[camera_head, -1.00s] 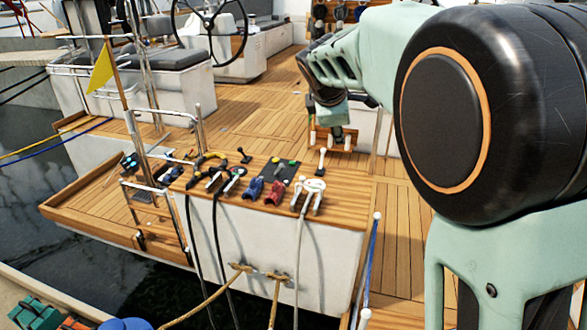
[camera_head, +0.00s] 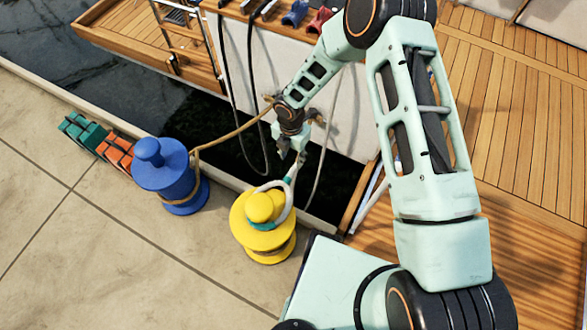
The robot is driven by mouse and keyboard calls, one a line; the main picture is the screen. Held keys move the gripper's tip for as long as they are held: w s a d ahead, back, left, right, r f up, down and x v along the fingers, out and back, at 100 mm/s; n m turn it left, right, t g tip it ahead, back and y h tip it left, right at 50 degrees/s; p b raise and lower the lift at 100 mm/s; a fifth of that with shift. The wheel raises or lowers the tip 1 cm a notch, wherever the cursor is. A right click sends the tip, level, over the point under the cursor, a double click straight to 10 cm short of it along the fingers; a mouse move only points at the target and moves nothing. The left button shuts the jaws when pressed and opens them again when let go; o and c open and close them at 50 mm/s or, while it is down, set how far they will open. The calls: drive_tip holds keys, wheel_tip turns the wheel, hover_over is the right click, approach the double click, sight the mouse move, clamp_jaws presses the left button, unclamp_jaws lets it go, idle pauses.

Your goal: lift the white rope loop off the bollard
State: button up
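The yellow bollard (camera_head: 264,240) stands on the quay in the camera_head view, a rounded knob on top. The white rope loop (camera_head: 289,204) lies around the right and far side of its knob, and its upper part rises toward my gripper (camera_head: 290,165). A teal band also shows on the bollard's top, under the knob. My gripper points down just above and beyond the bollard, close to the loop's raised part. Its fingertips are small here, and I cannot tell whether they hold the rope.
A blue bollard (camera_head: 170,180) with a tan rope (camera_head: 235,132) stands to the left. Green and orange blocks (camera_head: 100,140) lie beyond it. Dark water (camera_head: 130,65) separates the quay from the boat's white hull and wooden deck (camera_head: 510,120). The quay paving at lower left is clear.

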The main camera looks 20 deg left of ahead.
sight(291, 171)
wheel_tip(291, 171, down, 10)
drive_tip(key=b, duration=0.7)
drive_tip(key=shift+s, duration=0.1)
clamp_jaws()
idle(0.6)
drive_tip(key=shift+r, duration=0.2)
drive_tip(key=shift+r+p, duration=0.45)
drive_tip(key=shift+s, duration=0.15)
drive_tip(key=shift+s+a, duration=0.15)
drive_tip(key=shift+s, duration=0.7)
drive_tip(key=shift+s+a, duration=0.15)
drive_tip(key=shift+s, duration=0.65)
